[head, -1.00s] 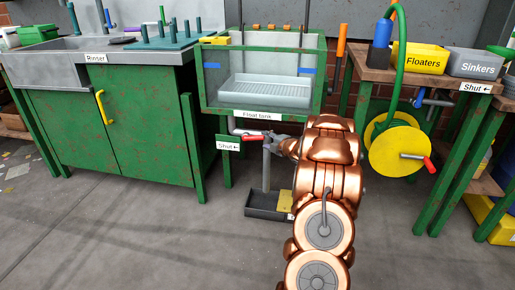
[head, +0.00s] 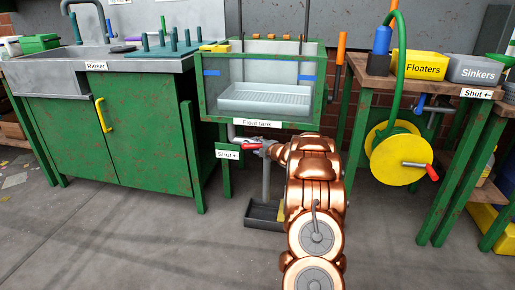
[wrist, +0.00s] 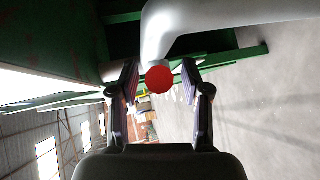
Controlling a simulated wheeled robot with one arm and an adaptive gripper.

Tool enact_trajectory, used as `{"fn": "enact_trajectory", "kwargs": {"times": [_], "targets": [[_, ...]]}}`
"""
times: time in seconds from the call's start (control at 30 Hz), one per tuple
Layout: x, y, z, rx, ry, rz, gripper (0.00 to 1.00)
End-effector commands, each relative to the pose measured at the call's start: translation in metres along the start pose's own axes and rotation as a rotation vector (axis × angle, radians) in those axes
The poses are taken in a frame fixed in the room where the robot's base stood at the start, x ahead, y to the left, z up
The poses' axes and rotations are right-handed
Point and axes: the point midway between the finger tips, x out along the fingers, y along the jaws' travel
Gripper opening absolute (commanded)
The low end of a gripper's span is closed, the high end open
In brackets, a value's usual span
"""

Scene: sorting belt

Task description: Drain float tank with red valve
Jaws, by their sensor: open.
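The float tank (head: 257,122) is a green-framed, clear-sided tank with a white ribbed tray inside; its water level is hard to tell. The red valve handle (head: 250,146) sticks out under the tank's left front, beside a "Shut" sign (head: 228,154) with a left-pointing arrow. My gripper (head: 262,149) is at the handle and hides part of it in the head view. In the wrist view my gripper (wrist: 160,80) is open, and the round red handle end (wrist: 159,79) shows between the two fingertips, with a gap on each side. A pale pipe is behind it.
A dark drain tray (head: 262,222) lies on the floor below the tank. The green rinser cabinet (head: 130,135) stands left. A yellow hose reel (head: 397,162) and a bench with floaters (head: 421,64) and sinkers (head: 478,68) bins stand right. The front floor is clear.

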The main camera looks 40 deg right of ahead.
Motion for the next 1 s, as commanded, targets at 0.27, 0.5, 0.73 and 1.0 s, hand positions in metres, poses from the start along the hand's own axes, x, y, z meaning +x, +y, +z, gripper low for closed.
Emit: {"fn": "enact_trajectory", "kwargs": {"times": [0.27, 0.5, 0.73, 1.0], "targets": [[0.0004, -0.0004, -0.0003, 0.001, 0.0, -0.001, 0.44], [0.0003, -0.0006, -0.0003, 0.001, 0.0, -0.001, 0.19], [0.0004, -0.0008, -0.0004, 0.001, 0.001, -0.001, 0.0], [0.0003, -0.001, -0.0004, 0.001, 0.001, -0.001, 0.0]]}}
